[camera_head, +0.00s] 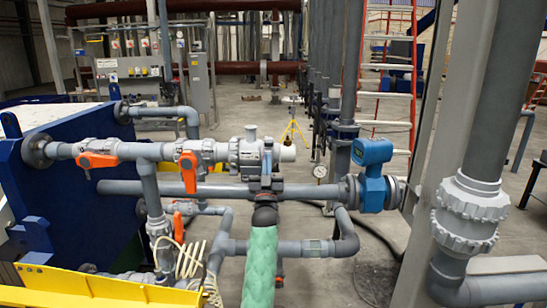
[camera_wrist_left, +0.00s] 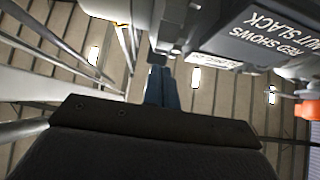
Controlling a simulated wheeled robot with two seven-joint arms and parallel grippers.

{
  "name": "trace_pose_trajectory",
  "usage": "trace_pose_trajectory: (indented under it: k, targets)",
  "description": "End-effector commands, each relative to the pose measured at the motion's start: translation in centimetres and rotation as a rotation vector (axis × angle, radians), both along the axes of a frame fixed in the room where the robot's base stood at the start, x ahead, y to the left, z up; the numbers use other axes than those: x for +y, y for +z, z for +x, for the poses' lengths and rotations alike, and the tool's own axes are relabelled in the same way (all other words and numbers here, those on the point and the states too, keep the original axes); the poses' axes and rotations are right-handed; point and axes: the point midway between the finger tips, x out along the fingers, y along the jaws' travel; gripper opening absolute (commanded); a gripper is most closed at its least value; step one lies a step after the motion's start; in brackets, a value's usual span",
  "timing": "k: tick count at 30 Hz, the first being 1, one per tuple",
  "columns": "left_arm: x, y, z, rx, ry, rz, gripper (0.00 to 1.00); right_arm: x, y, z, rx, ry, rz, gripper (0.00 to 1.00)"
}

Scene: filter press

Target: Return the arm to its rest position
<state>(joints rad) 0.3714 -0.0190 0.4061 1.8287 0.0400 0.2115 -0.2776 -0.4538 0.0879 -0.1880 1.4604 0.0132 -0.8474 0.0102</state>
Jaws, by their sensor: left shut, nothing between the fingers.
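My left gripper (camera_head: 266,168) is in the middle of the head view, dark and small, pointing up at the end of my green-sleeved arm. It is right in front of the grey pipe union and valve (camera_head: 247,153); I cannot tell whether it touches them. In the left wrist view the gripper (camera_wrist_left: 160,78) shows as narrow blue-grey fingers, shut and empty, beyond a dark wrist body. A grey fitting with upside-down white lettering (camera_wrist_left: 262,38) is close above and to the right of the fingers. My right gripper is not in view.
Valves with orange handles (camera_head: 98,160) line the pipe on the left. A thick grey pipe (camera_head: 490,110) stands at right. A yellow beam (camera_head: 100,288) crosses the lower left.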

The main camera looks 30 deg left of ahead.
Motion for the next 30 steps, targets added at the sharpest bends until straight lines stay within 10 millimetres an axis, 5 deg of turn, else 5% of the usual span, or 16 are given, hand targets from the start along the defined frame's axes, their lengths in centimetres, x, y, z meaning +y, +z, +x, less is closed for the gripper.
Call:
trace_pose_trajectory:
  k: [7, 25, 30]
  targets:
    - [-0.9, -2.9, -1.4, 0.003, -0.001, -0.002, 0.00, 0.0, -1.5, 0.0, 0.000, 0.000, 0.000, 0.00]
    - [-1.1, -3.2, -1.4, 0.003, -0.013, -0.013, 0.00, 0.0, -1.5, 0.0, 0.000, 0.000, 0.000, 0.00]
    - [-0.8, -4.9, 0.2, 0.097, -0.072, -0.091, 0.00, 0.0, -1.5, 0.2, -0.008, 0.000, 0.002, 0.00]
